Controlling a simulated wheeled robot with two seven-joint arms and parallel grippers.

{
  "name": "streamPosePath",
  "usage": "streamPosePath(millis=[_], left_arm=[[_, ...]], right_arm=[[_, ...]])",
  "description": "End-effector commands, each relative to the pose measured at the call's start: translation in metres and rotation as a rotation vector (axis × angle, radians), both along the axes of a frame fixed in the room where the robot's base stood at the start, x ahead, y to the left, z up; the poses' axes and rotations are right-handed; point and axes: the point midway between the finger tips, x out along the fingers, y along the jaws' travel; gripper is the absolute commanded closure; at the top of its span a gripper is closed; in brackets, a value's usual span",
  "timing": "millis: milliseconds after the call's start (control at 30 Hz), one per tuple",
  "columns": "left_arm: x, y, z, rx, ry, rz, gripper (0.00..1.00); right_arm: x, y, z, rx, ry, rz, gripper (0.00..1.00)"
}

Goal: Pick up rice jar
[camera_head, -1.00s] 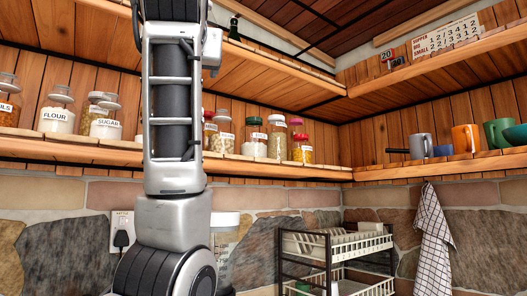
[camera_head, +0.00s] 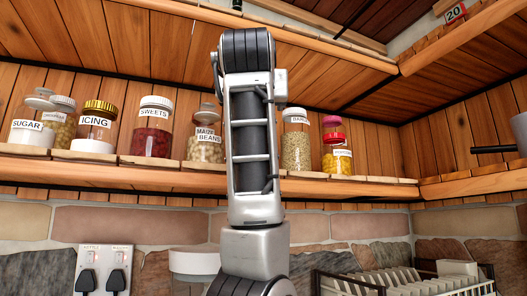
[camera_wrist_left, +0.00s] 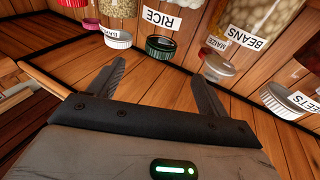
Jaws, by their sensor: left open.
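The rice jar (camera_wrist_left: 168,5) shows upside down at the top of the left wrist view, cut off by the picture's edge, with its RICE label and dark green lid. My left gripper (camera_wrist_left: 157,74) is open and empty there, its two fingers pointing towards the jar. The lid lies just beyond the fingertips, about midway between them, with no contact visible. In the head view an arm of mine stands upright in front of the shelf and hides the rice jar. Neither gripper shows in the head view.
On the wooden shelf (camera_head: 110,172) stand the sweets jar (camera_head: 152,128), the maize beans jar (camera_head: 205,140) left of my arm, and the barley jar (camera_head: 296,140) and popcorn jar (camera_head: 336,150) right of it. Another shelf (camera_head: 300,52) runs above. A dish rack (camera_head: 350,285) stands below.

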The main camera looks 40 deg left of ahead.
Motion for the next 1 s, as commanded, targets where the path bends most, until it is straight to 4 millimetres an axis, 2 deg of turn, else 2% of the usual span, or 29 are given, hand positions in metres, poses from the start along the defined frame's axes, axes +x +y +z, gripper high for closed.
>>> streamPosePath(millis=[100, 300, 533, 700, 833, 1000], left_arm=[[0.022, 0.019, 0.008, -0.002, 0.006, 0.002, 0.22], [0.046, 0.040, 0.011, -0.002, 0.004, 0.001, 0.22], [0.058, 0.049, 0.015, -0.002, 0.002, 0.000, 0.22], [0.076, 0.067, 0.025, -0.002, 0.005, 0.001, 0.22], [0.087, 0.077, 0.025, -0.002, 0.004, 0.000, 0.22], [0.091, 0.079, 0.023, -0.002, 0.001, 0.000, 0.22]], right_arm=[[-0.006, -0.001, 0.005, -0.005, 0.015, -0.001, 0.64], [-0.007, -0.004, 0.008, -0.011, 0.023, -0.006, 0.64], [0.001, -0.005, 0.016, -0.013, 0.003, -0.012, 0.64], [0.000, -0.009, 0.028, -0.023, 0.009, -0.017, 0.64], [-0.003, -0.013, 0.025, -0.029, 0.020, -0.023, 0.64], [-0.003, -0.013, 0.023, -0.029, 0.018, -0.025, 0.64]])
